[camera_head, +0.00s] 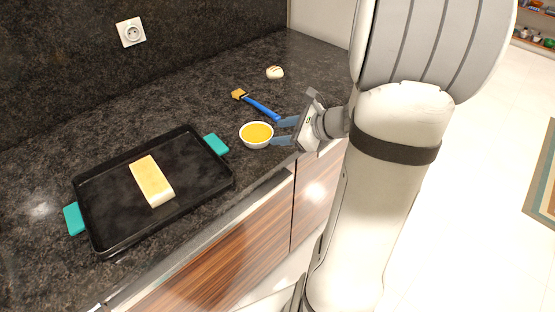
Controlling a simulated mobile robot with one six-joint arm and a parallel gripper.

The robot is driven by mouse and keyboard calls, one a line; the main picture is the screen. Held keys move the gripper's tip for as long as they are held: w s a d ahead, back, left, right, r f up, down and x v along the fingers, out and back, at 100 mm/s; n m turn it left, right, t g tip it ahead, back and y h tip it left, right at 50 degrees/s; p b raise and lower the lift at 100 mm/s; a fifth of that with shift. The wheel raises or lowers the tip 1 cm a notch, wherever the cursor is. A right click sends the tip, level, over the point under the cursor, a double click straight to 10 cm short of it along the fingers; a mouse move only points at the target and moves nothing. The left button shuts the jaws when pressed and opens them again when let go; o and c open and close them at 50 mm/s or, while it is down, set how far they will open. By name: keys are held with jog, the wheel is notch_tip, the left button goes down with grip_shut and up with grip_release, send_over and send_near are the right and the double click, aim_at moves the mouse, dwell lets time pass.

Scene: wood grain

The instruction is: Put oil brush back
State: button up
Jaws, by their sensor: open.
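An oil brush (262,108) with a blue handle and tan bristles lies on the dark countertop, bristles pointing to the back left. A small white bowl (257,142) of yellow oil stands in front of it. My gripper (277,131) is open, its two blue fingers pointing left. One finger is close to the handle end of the brush and the other is by the bowl's right side. I cannot tell whether either finger touches. Nothing shows held between the fingers.
A black baking tray (110,233) with teal handles holds a pale yellow block (152,181) on the left. A small whitish bun-like item (275,72) lies behind the brush. A wall socket (130,32) is on the back wall. The counter's front edge runs below my gripper.

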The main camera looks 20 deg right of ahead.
jog(key=s+a+n+g, duration=0.1)
jog(key=a, duration=0.1)
jog(key=s+a+n+g, duration=0.1)
jog(key=a+n, duration=0.1)
jog(key=a+r+n, duration=0.1)
jog(key=a+n, duration=0.1)
jog(key=shift+s+a+g, duration=0.2)
jog(key=shift+s+g, duration=0.2)
jog(key=s+a+r+n+g+h, duration=0.1)
jog(key=s+a+n+g+h, duration=0.1)
jog(key=s+n, duration=0.4)
jog(key=s+a+r+n+g+h, duration=0.1)
jog(key=s+n+h, duration=0.4)
jog(key=n, duration=0.9)
jog(key=shift+s+a+r+n+g, duration=0.3)
jog(key=shift+s+a+g, duration=0.2)
jog(key=shift+s+a, duration=0.5)
jog(key=shift+s+r+p, duration=0.1)
jog(key=shift+r+p, duration=0.2)
jog(key=shift+p, duration=0.05)
